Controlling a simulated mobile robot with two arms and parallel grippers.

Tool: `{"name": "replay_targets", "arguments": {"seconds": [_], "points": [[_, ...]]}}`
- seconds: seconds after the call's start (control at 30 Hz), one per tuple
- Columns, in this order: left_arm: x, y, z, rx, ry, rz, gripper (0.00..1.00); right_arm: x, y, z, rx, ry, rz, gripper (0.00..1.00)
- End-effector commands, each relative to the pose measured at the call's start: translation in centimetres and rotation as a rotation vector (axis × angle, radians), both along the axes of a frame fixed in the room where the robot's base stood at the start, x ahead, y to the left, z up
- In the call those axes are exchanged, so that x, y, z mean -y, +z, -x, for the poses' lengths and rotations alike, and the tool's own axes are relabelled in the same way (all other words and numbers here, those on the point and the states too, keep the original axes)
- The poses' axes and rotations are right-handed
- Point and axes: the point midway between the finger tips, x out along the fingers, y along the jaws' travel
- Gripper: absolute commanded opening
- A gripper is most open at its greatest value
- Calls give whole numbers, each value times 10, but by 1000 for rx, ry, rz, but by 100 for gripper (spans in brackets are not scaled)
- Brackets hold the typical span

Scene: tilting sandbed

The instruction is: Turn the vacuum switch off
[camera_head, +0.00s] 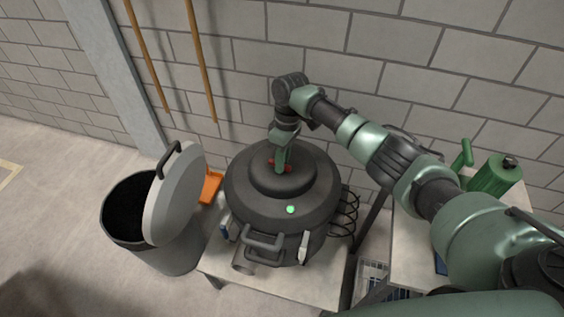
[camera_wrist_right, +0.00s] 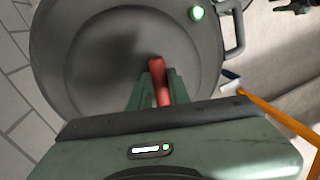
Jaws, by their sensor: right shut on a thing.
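The dark grey vacuum (camera_head: 255,205) stands on a small light table, with a round raised lid on top. Its red switch (camera_wrist_right: 157,68) sits at the middle of the lid; in the head view only small red bits show beside my fingers. A green light (camera_head: 290,209) glows on the lid's front, and it also shows in the right wrist view (camera_wrist_right: 196,13). My right gripper (camera_head: 281,163) reaches down from above and is shut on the red switch, with a green finger on each side of it in the right wrist view (camera_wrist_right: 160,88). My left gripper is not in view.
A dark bin (camera_head: 125,215) with its grey lid (camera_head: 176,195) tilted up stands left of the vacuum. A green canister (camera_head: 493,178) stands on a table at the right. Black coils (camera_head: 346,212) hang beside the vacuum. A block wall is close behind.

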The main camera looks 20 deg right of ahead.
Motion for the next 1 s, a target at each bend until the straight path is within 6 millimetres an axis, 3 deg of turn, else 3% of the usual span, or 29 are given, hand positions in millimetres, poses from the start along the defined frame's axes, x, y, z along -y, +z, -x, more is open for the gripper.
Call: {"name": "replay_targets", "arguments": {"seconds": [0.4,0.93,0.97,1.0], "points": [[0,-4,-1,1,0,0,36,0,1,-2,2,181,0,0],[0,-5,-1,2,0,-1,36,0,1,-3,4,205,0,0],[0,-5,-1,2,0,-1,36,0,1,-3,4,205,0,24],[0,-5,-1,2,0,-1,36,0,1,-3,4,204,0,35]]}}
